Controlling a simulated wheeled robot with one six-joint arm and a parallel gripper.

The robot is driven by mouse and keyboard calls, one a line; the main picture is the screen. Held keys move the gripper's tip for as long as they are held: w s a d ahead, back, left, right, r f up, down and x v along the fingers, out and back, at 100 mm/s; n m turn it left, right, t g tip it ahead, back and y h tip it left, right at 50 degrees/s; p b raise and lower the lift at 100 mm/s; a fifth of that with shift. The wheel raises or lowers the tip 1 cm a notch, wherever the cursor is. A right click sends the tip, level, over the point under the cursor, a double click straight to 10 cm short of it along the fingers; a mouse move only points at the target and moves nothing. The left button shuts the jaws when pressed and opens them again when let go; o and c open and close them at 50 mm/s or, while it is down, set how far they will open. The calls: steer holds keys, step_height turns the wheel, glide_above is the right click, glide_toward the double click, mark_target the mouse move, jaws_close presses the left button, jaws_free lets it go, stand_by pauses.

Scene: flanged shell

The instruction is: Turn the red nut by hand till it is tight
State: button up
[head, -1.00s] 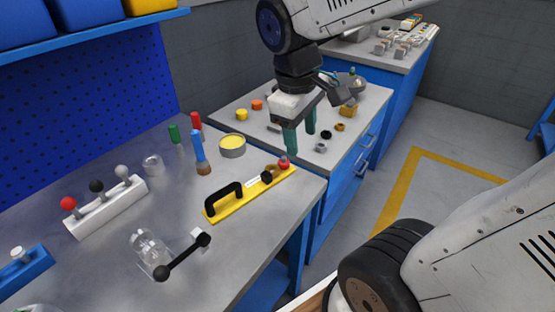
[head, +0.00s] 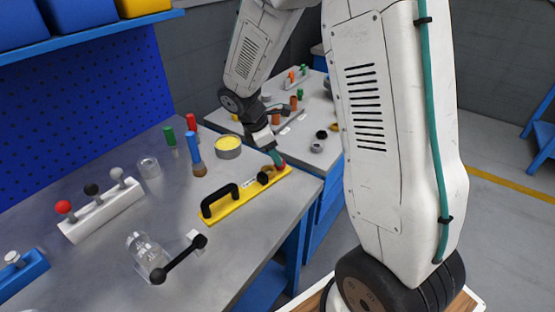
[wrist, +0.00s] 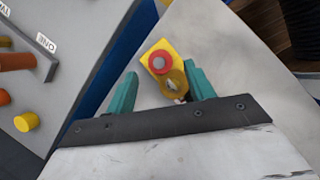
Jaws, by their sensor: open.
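The red nut (wrist: 158,62), with a grey centre, sits at the end of a yellow plate (head: 235,202) on the grey bench. In the head view the red nut (head: 282,165) is partly hidden by my gripper (head: 277,158), which reaches down at that end. In the wrist view my gripper (wrist: 160,70) is open, with its two teal fingers apart on either side of the plate's end. The red nut lies near the line between the fingertips. A brass round part (wrist: 174,86) is between the fingers, nearer the palm. Contact with the nut cannot be told.
A black handle (head: 219,201) stands on the plate. A yellow-filled tin (head: 228,146), blue-handled brush (head: 196,158) and clear part with a black lever (head: 182,258) are on the bench. A second bench behind holds small parts. The bench's right edge is close.

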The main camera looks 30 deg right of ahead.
steer(key=shift+x, duration=1.9)
steer(key=c, duration=1)
steer(key=shift+w+m+g, duration=0.1)
steer(key=shift+m+g, duration=0.3)
steer(key=shift+m, duration=0.7)
steer(key=o, duration=1)
